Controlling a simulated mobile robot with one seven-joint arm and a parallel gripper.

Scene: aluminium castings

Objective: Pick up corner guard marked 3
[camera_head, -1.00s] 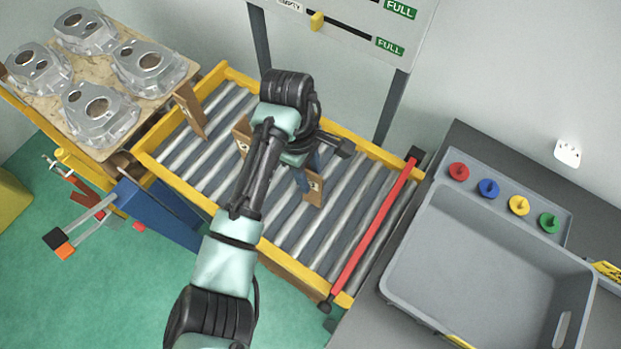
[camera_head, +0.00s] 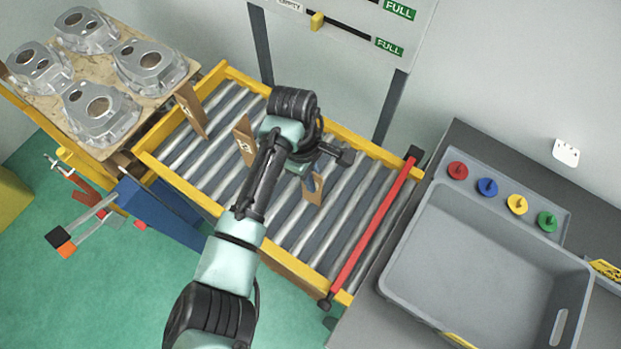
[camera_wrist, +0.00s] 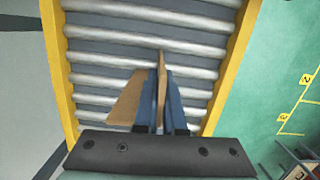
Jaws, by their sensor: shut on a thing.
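My gripper (camera_wrist: 161,105) is shut on one wall of a brown, angled corner guard (camera_wrist: 124,104), above the rollers. One wall stands between the blue fingers and the other spreads out to the left in the wrist view. In the head view this guard (camera_head: 318,190) shows just below my wrist, partly hidden by the arm and a blue finger; I cannot read its mark. A second brown guard (camera_head: 243,137) stands left of my arm, with a small unreadable label. A third (camera_head: 190,109) stands by the pallet.
The roller conveyor (camera_head: 340,213) has yellow side rails and a red bar (camera_head: 373,232) across its right end. A grey tray (camera_head: 482,270) stands to the right beside coloured knobs. Metal castings (camera_head: 101,108) sit on a board at the left.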

